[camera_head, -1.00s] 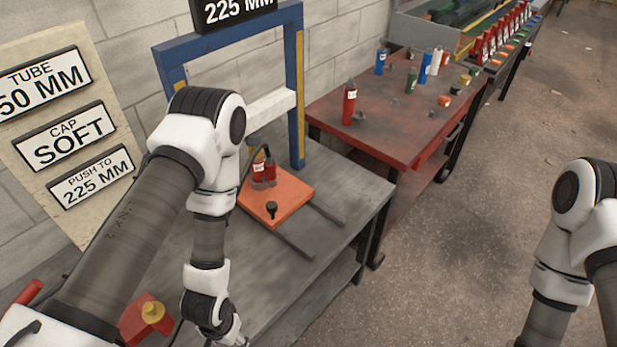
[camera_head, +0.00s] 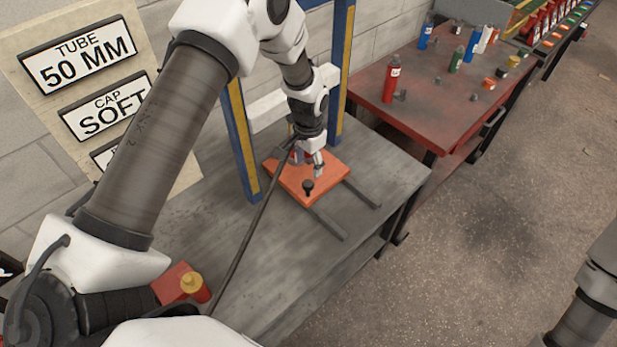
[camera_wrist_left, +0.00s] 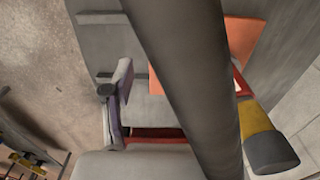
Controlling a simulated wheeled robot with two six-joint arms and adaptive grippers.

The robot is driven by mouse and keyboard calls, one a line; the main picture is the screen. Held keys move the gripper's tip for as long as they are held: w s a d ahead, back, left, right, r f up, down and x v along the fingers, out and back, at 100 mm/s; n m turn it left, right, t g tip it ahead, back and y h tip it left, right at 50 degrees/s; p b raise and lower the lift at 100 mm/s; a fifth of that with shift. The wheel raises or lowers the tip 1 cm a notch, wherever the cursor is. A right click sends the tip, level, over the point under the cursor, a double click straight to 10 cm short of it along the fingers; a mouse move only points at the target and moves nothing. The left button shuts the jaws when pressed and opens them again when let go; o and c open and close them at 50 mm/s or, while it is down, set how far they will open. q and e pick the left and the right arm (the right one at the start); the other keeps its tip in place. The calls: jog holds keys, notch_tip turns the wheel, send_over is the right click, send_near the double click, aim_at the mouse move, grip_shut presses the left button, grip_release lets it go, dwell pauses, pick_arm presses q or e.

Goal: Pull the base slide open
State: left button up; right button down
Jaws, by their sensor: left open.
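The base slide is an orange plate (camera_head: 325,170) on two dark rails, on the grey bench under the blue frame. A black knob (camera_head: 308,187) stands on its near part. My left gripper (camera_head: 311,164) is open, low over the plate, just behind the knob in the head view. I cannot tell whether it touches anything. It partly hides the red tube on the plate. In the left wrist view the orange plate (camera_wrist_left: 245,42) is largely covered by a thick dark cable-like bar. My right gripper is out of view; only its arm shows at the lower right.
The blue and yellow frame (camera_head: 343,65) stands around the slide. A red table (camera_head: 430,95) with bottles and small parts is behind to the right. The bench front right is clear.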

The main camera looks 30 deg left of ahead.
aim_at(308, 183)
pick_arm(q)
notch_tip(308, 183, down, 7)
jog(key=shift+p, duration=1.05)
jog(key=shift+s+f, duration=0.1)
jog(key=shift+f, duration=0.3)
grip_shut()
